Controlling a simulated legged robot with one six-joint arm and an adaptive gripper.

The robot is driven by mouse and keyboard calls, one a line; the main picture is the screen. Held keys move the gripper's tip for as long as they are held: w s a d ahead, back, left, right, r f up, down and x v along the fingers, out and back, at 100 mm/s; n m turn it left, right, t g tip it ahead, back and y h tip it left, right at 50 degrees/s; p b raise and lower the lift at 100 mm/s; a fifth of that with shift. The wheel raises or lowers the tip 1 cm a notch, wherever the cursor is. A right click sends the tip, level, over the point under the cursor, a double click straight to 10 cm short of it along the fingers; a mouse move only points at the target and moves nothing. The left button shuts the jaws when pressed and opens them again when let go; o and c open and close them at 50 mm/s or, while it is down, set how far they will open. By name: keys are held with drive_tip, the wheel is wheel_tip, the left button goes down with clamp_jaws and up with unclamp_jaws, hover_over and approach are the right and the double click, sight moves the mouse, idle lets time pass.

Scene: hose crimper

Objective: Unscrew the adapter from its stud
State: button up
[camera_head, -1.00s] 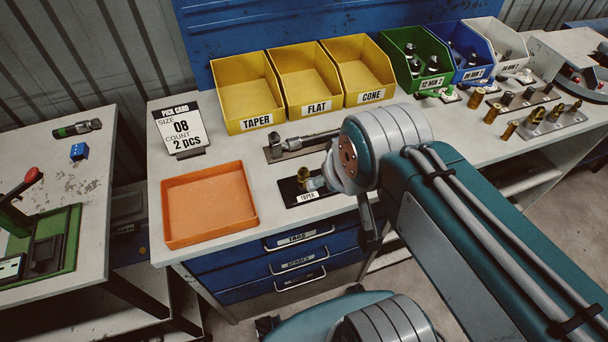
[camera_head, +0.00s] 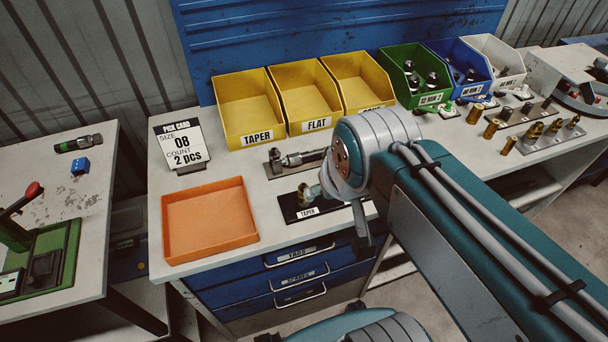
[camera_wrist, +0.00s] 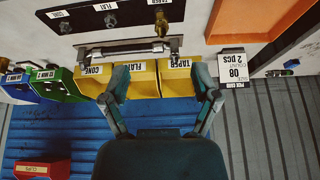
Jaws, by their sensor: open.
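A brass adapter (camera_head: 303,190) stands upright at the left end of a black stud plate (camera_head: 289,206) labelled TAPER at the bench front. In the upside-down wrist view the brass adapter (camera_wrist: 161,22) is near the top edge, and the black plate (camera_wrist: 84,18) carries two bare-looking studs beside it. My gripper (camera_wrist: 158,68) is open and empty, its two fingers spread in front of the yellow bins. The adapter is beyond the fingertips and apart from them. In the head view my wrist hides the right part of the plate and most of the gripper.
An orange tray (camera_head: 209,221) lies left of the plate, with a pick card (camera_head: 181,144) reading size 08, 2 pcs behind it. A metal tool (camera_head: 297,159) on its own plate lies behind the stud plate. Yellow bins (camera_head: 248,108) line the back. Loose fittings (camera_head: 508,145) stand at right.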

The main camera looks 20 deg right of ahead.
drive_tip(key=w+f+m+g, duration=0.2)
drive_tip(key=w+g, duration=0.1)
drive_tip(key=w, duration=0.4)
drive_tip(key=m+g, duration=0.2)
approach(304, 189)
drive_tip(key=shift+w+d+f, duration=0.2)
drive_tip(key=shift+w+f, duration=0.35)
drive_tip(key=shift+w, duration=0.25)
wheel_tip(304, 189, down, 11)
drive_tip(key=shift+r, duration=0.1)
clamp_jaws()
